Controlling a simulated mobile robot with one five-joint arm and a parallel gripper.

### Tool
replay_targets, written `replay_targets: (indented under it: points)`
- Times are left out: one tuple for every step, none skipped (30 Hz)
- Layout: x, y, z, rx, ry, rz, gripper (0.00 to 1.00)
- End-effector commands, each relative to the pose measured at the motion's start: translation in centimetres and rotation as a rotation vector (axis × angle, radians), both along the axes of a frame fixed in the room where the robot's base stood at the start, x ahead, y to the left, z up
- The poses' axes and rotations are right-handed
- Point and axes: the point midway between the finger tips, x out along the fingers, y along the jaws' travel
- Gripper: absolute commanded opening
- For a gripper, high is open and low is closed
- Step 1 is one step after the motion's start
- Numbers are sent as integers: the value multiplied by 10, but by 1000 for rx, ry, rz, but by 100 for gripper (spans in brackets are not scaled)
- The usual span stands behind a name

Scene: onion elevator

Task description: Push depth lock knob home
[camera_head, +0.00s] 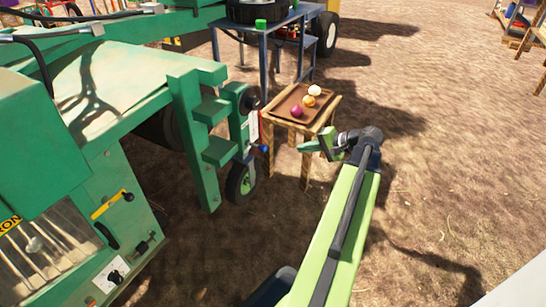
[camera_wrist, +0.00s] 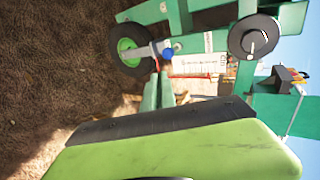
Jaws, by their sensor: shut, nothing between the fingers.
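A blue knob (camera_head: 263,149) sits on the end of a short rod on the green machine, just above a small wheel; I take it to be the depth lock knob. In the wrist view the blue knob (camera_wrist: 168,54) shows beyond my fingertips, beside a white scale plate (camera_wrist: 200,65). My gripper (camera_head: 307,147) is shut and empty, to the right of the knob and apart from it, pointing left toward the machine. Its green fingers (camera_wrist: 158,90) also show in the wrist view. I cannot tell how far in the knob sits.
A small wheel (camera_head: 241,184) with a green hub is below the knob. A black round disc (camera_head: 250,102) is above it. A wooden table (camera_head: 326,120) with a tray of onions (camera_head: 296,110) stands close behind my gripper. Open dirt lies to the right.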

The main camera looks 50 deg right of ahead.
Motion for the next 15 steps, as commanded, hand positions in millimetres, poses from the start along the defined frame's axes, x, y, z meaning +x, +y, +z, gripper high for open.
replay_targets:
  points:
    - [0, 0, 1, -1, 1, 1, 0]
    - [0, 0, 1, -1, 1, 1, 0]
    - [0, 0, 1, -1, 1, 1, 0]
    - [0, 0, 1, -1, 2, 1, 0]
    - [0, 1, 1, -1, 2, 1, 0]
    - [1, 1, 0, -1, 2, 1, 0]
    - [2, 1, -1, -1, 2, 1, 0]
    - [4, 1, -3, -1, 3, 2, 0]
    - [8, 2, -6, -1, 3, 3, 0]
    - [12, 3, -9, -1, 3, 3, 0]
    - [16, 4, -12, -2, 3, 4, 0]
    - [22, 6, -16, -2, 3, 4, 0]
    - [27, 7, -20, -2, 3, 5, 0]
    - [33, 9, -24, -2, 3, 5, 0]
    - [40, 10, -29, -2, 3, 4, 0]
